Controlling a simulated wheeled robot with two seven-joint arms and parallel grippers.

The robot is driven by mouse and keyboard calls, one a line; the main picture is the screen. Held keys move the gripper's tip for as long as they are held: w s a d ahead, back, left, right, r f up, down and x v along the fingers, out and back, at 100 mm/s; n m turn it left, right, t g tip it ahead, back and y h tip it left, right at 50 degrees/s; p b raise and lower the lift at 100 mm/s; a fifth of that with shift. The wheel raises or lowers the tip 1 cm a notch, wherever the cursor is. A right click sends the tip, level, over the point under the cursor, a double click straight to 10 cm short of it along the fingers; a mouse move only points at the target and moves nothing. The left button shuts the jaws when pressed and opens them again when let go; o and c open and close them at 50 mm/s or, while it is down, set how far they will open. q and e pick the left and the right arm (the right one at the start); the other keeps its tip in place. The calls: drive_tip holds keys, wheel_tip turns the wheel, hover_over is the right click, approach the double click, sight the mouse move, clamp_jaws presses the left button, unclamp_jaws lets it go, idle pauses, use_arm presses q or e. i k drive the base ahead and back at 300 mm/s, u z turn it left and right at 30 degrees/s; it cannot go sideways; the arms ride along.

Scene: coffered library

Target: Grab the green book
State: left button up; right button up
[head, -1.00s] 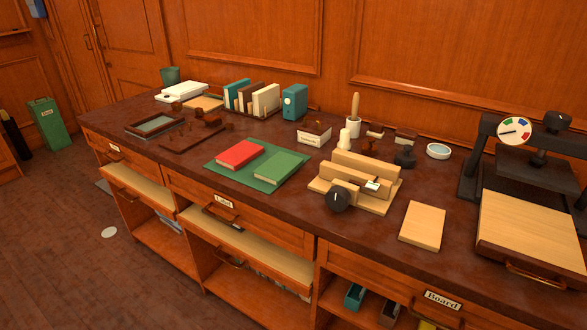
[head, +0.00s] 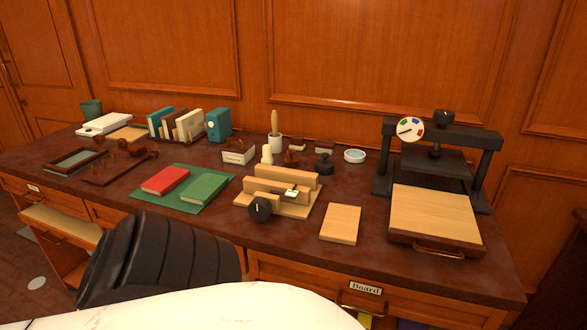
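The green book (head: 203,187) lies flat on a green mat (head: 150,197) on the bench, just right of a red book (head: 166,180). Its top face is fully visible. A white and black ribbed part of my own arm (head: 165,255) fills the lower left and bottom of the head view, in front of the bench's front edge. Neither gripper's fingers show in this view.
A wooden jig with a black knob (head: 260,209) stands right of the mat, with a wooden board (head: 341,223) beside it. A press (head: 435,213) stands at the right. Upright books (head: 188,126) stand behind. Open drawers jut out at the left (head: 60,228).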

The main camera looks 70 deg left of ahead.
sight(201, 192)
drive_tip(key=z, duration=0.15)
drive_tip(key=k, duration=1.1)
drive_tip(key=u, duration=0.1)
